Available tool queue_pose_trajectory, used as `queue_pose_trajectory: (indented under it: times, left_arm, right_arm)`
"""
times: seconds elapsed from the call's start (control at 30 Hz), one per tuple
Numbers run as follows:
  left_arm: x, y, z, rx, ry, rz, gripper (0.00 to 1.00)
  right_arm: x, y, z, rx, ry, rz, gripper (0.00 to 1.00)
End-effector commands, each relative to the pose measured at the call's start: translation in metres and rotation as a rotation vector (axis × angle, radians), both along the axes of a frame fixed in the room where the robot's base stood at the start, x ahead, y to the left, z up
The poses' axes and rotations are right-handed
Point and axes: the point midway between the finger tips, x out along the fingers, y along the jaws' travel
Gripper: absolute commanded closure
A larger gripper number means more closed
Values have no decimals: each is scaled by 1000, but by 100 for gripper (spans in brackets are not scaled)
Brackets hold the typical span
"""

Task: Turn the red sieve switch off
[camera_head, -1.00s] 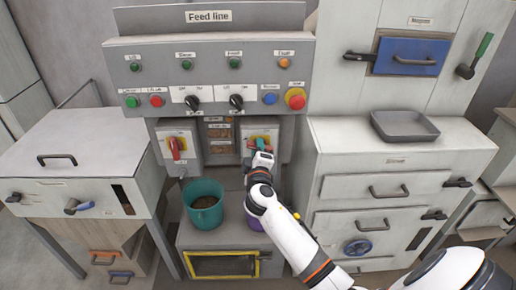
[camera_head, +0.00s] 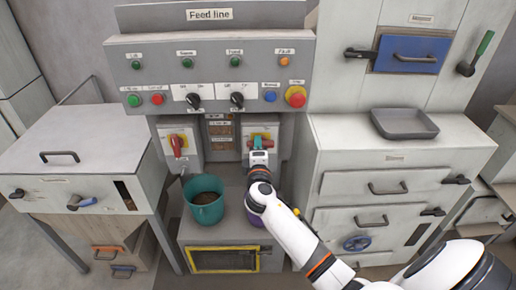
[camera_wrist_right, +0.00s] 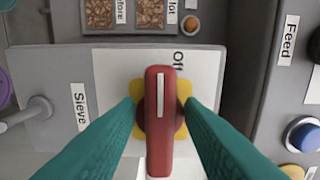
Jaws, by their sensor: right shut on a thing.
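In the wrist view the fingers (camera_wrist_right: 160,108) flank the handle's middle. My left gripper is not in view.
A similar red-handled switch (camera_head: 178,143) is on the left, its handle about upright. The Feed line panel (camera_head: 210,78) with buttons and knobs is above. A teal bucket (camera_head: 205,212) stands below left. A white cabinet (camera_head: 335,160) is close on the right.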

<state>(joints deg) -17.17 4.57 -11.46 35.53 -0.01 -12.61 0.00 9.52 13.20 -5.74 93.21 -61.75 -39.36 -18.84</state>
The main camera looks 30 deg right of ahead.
Motion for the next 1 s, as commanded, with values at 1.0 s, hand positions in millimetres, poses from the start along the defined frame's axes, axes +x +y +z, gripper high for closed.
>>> queue_pose_trajectory:
  times: [1.0]
  left_arm:
    - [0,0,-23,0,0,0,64]
  right_arm:
    - [-77,48,-4,2,2,2,60]
